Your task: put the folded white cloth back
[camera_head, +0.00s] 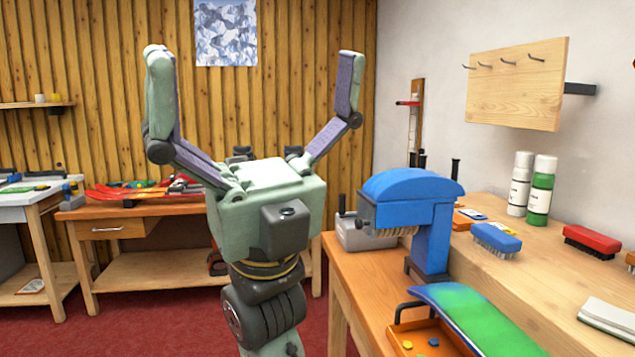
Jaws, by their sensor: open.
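A folded white cloth (610,317) lies flat on the raised wooden top of the right bench, at the right edge of the view, and is partly cut off by it. My gripper (252,54) is raised in the left-middle of the view, fingers pointing up and spread wide. It is open, with nothing between the fingers, and is well apart from the cloth.
On the right bench stand a blue machine (412,188), a blue brush (496,239), a red brush (591,241), and white and green bottles (540,190). A green-blue board (480,318) lies over an orange tray (412,331). A pegboard (517,84) hangs above.

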